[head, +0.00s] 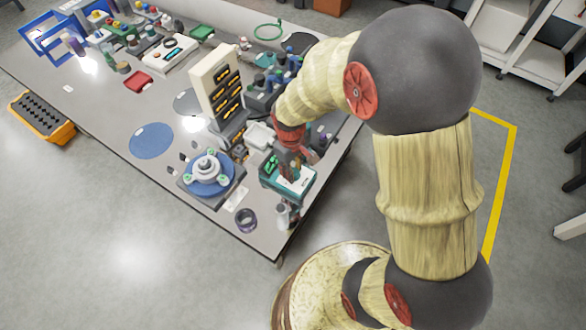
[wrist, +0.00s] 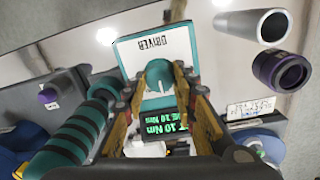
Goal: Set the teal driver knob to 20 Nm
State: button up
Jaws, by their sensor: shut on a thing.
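The driver unit (head: 299,187) is a teal box with a light top at the table's front right corner. In the wrist view its face (wrist: 150,50) carries the word DRIVER. The teal knob (wrist: 160,74) sits on the unit, between my gripper's fingertips. My gripper (wrist: 160,82) is shut on the knob; in the head view it (head: 288,155) reaches down over the unit. A dark display (wrist: 172,122) shows green text with "10 Nm" in its upper line; the lower line is small and partly hidden. The knob is hidden in the head view.
A teal and black striped handle (wrist: 75,135) stands close to the left finger. A round blue fixture (head: 208,172) stands left of the unit, with a tall cream rack (head: 215,82) behind.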

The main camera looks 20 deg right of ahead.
jog(key=shift+m, duration=0.4)
jog(key=m+p, duration=0.2)
jog(key=m, duration=0.1)
jog(key=shift+r, duration=0.1)
jog(key=shift+m+p, duration=0.85)
jog(key=shift+m, duration=1.15)
jog(key=o, duration=1.2)
jog(key=shift+c, duration=0.2)
notch_tip(320, 180, up, 12)
jog(key=shift+w+a, duration=0.15)
jog(key=shift+a, duration=0.1)
